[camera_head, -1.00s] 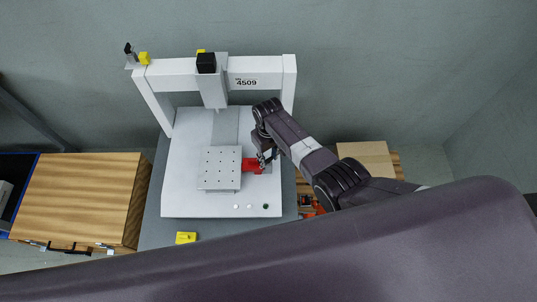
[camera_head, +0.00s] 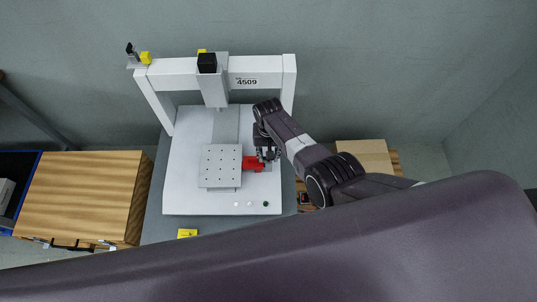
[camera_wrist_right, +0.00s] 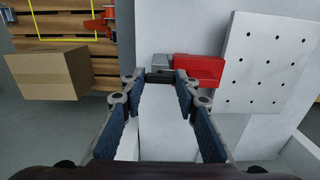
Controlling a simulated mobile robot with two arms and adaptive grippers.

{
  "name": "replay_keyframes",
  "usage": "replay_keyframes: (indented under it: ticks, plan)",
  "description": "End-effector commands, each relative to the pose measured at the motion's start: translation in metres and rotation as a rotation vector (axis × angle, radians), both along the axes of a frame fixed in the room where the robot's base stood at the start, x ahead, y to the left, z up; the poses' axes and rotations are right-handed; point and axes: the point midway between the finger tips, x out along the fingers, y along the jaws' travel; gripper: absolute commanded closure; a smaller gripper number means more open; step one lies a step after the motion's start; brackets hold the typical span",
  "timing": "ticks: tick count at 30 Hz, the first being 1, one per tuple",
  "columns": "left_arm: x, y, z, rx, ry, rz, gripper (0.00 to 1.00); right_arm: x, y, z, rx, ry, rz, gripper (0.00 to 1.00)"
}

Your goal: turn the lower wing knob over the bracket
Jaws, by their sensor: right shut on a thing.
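A red bracket-like part (camera_head: 253,163) sits at the right edge of the perforated plate on the white machine bed. It also shows in the right wrist view (camera_wrist_right: 198,69), with a small grey block (camera_wrist_right: 162,61) at its left. My right gripper (camera_head: 267,156) is right beside the red part. In the wrist view its fingertips (camera_wrist_right: 160,76) are closed on a small dark piece, which looks like the wing knob (camera_wrist_right: 159,75); its wings are mostly hidden by the fingertips. My left gripper is not in view.
The perforated plate (camera_head: 220,167) lies left of my right gripper, under the white gantry (camera_head: 213,70). A cardboard box (camera_wrist_right: 50,75) stands on wooden slats at the right. Small white and dark buttons (camera_head: 265,203) line the bed's front edge. A yellow block (camera_head: 187,233) lies in front.

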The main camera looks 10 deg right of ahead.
Motion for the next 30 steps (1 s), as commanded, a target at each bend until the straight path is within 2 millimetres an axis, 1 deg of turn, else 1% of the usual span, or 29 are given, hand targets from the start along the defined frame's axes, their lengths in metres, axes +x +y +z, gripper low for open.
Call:
replay_keyframes:
  ticks: [12,13,15,18,30]
  plan:
    - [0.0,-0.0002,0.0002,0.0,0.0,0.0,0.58,0.0011,0.0003,0.0007,0.001,-0.002,-0.009,0.96]
    - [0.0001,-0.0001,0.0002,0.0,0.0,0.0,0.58,0.0011,0.0003,0.0008,0.001,-0.002,-0.009,0.7]
    - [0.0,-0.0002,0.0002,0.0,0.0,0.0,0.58,0.001,0.0003,0.0007,0.001,-0.002,-0.009,0.63]
    - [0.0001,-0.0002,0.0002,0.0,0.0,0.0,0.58,0.0009,0.0002,0.0006,0.001,-0.002,-0.008,0.54]
    - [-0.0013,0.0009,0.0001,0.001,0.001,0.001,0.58,0.0008,0.001,0.0033,0.002,-0.002,-0.007,0.54]
